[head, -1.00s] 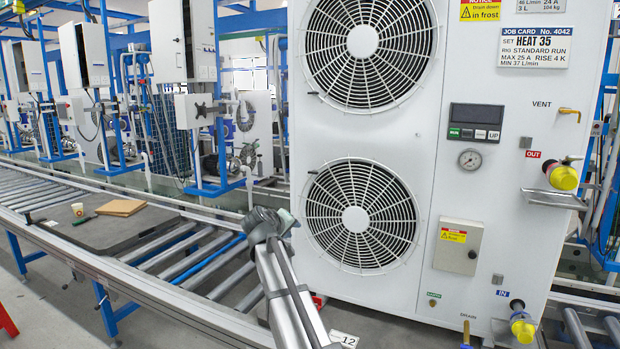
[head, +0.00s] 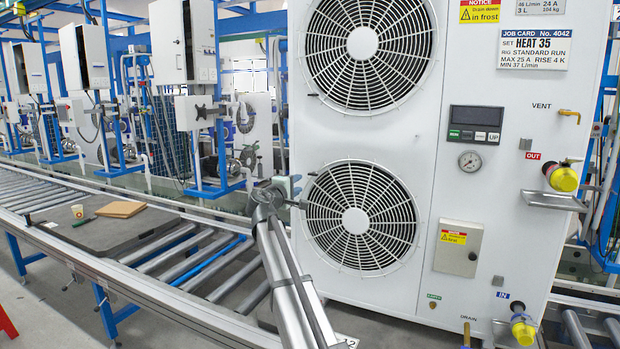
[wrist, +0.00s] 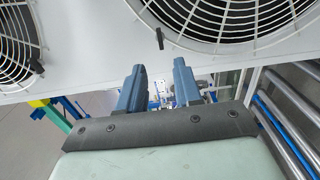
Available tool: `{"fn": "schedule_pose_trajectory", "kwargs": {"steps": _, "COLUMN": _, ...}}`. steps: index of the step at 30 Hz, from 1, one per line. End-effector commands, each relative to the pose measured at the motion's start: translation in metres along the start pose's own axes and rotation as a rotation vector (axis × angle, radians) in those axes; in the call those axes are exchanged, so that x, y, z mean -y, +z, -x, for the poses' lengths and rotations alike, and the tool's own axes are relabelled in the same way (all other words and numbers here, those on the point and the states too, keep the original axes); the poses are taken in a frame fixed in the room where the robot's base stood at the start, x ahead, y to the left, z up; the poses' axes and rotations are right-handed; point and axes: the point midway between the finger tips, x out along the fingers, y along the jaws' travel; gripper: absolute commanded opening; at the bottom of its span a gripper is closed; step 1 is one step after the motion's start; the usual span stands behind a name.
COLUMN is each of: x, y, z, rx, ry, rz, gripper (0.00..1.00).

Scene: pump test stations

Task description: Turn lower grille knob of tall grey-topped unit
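The tall white unit (head: 460,150) shows two round fan grilles in the head view; its top is outside the frame. The lower grille (head: 355,222) also fills the upper right of the wrist view (wrist: 235,15). A small black bar-shaped knob (wrist: 159,38) sits at that grille's rim. In the head view my gripper (head: 298,198) is beside the lower grille's left edge.
The upper grille (head: 368,50) has a similar black knob (wrist: 37,67) in the wrist view. A roller conveyor (head: 200,262) runs along the left, carrying a dark board (head: 110,236) with a cup and a brown pad. Pipe fittings (head: 562,177) stick out at the unit's right.

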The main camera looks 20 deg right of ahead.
Motion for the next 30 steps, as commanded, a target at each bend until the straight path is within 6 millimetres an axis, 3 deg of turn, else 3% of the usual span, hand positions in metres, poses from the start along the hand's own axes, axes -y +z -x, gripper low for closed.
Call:
{"fn": "schedule_pose_trajectory", "kwargs": {"steps": 3, "x": -0.001, "y": -0.001, "z": -0.025, "rx": 0.003, "ry": -0.001, "rz": -0.001, "gripper": 0.34}}
{"fn": "schedule_pose_trajectory", "kwargs": {"steps": 15, "x": 0.000, "y": -0.001, "z": -0.089, "rx": 0.001, "ry": -0.002, "rz": -0.002, "gripper": 0.34}}
{"fn": "schedule_pose_trajectory", "kwargs": {"steps": 21, "x": 0.000, "y": -0.001, "z": -0.105, "rx": 0.000, "ry": -0.002, "rz": -0.002, "gripper": 0.34}}
{"fn": "schedule_pose_trajectory", "kwargs": {"steps": 30, "x": 0.000, "y": 0.000, "z": -0.109, "rx": -0.001, "ry": -0.002, "rz": -0.002, "gripper": 0.34}}
